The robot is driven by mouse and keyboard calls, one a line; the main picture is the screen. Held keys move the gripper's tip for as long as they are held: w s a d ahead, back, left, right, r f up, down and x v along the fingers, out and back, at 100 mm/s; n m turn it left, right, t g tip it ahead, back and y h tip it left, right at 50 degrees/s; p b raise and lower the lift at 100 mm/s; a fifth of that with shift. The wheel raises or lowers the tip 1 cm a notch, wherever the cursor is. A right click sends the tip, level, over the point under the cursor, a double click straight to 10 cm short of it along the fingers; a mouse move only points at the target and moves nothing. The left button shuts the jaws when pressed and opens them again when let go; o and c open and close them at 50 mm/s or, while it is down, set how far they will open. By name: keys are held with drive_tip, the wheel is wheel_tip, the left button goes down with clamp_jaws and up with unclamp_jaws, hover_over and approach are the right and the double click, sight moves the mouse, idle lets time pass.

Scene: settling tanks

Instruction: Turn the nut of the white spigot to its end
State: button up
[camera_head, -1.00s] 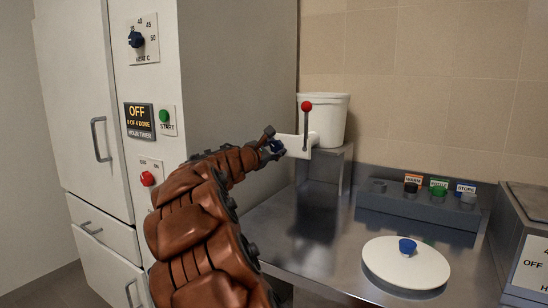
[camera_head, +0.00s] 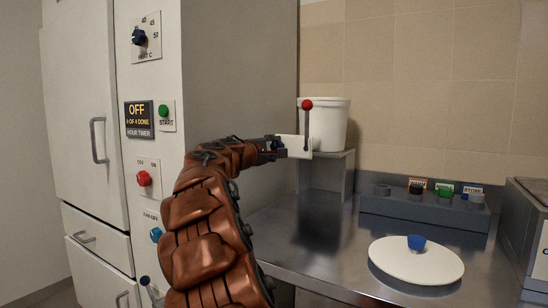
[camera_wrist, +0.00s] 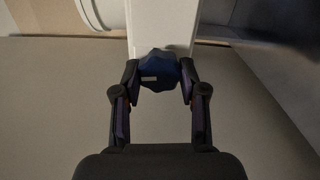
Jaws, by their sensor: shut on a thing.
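The white spigot (camera_head: 297,146) sticks out to the left of a white bucket, with an upright lever topped by a red ball (camera_head: 307,104). Its dark blue nut (camera_wrist: 158,70) is at the near end of the white body in the wrist view, with a small pale mark on its face. My gripper (camera_wrist: 159,76) is shut on the nut, one finger on each side. In the head view my gripper (camera_head: 272,150) meets the spigot's left end and hides most of the nut.
The white bucket (camera_head: 328,125) stands on a metal stand (camera_head: 327,173) on the steel counter. A white lid with a blue knob (camera_head: 416,264) lies at right, before a grey block of buttons (camera_head: 425,208). A tall white cabinet (camera_head: 150,80) stands left of my arm.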

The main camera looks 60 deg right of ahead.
drive_tip(key=shift+m+b, duration=0.5)
drive_tip(key=shift+m, duration=0.2)
drive_tip(key=o, duration=1.2)
drive_tip(key=shift+c, duration=0.2)
drive_tip(key=a, duration=1.2)
drive_tip(key=shift+s, duration=0.25)
